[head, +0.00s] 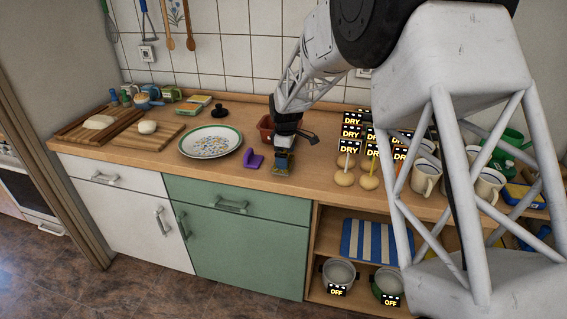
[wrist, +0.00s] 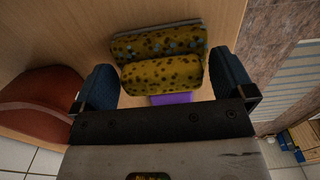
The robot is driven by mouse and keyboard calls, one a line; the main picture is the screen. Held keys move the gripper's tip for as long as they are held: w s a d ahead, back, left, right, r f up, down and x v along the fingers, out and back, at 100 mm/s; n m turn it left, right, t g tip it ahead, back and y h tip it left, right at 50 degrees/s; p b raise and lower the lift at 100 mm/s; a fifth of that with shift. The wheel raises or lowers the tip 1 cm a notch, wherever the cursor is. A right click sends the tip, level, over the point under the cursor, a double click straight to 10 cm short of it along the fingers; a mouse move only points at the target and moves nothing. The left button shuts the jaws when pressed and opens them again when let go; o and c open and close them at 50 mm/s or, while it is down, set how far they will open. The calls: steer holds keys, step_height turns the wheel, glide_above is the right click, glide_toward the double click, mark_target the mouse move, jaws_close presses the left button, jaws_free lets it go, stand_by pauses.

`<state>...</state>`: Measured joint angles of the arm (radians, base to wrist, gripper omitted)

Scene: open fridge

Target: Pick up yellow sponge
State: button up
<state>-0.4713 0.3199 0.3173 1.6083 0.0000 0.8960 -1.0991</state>
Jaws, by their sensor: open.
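The yellow sponge (wrist: 162,76), with dark holes, is in the middle of the wrist view, between my gripper's two blue-grey fingers. A second yellow, spotted face with a grey edge (wrist: 157,42) lies just beyond it; I cannot tell whether it is part of the same sponge. My gripper (wrist: 163,64) is open, with a visible gap beside the sponge at the left finger and a narrow one at the right. In the head view my gripper (head: 283,168) is low at the counter's front edge and mostly hides the sponge.
A purple object (head: 254,160) sits left of my gripper; purple also shows beneath the sponge in the wrist view. A reddish-brown container (head: 266,128) stands behind. A patterned plate (head: 210,141) is to the left. Round pale items with sticks (head: 344,178) and mugs (head: 425,178) are to the right.

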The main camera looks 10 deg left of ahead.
steer(key=c, duration=0.8)
steer(key=shift+r, duration=0.15)
steer(key=shift+c, duration=0.2)
steer(key=shift+r, duration=1.5)
steer(key=shift+s+d+r, duration=0.15)
steer(key=shift+s+r, duration=0.05)
steer(key=shift+s, duration=0.05)
steer(key=s+d, duration=0.3)
steer(key=s, duration=0.4)
steer(key=s+d+r, duration=0.1)
steer(key=s+d, duration=0.3)
steer(key=s, duration=0.2)
steer(key=shift+s+r, duration=0.15)
steer(key=shift+s, duration=0.25)
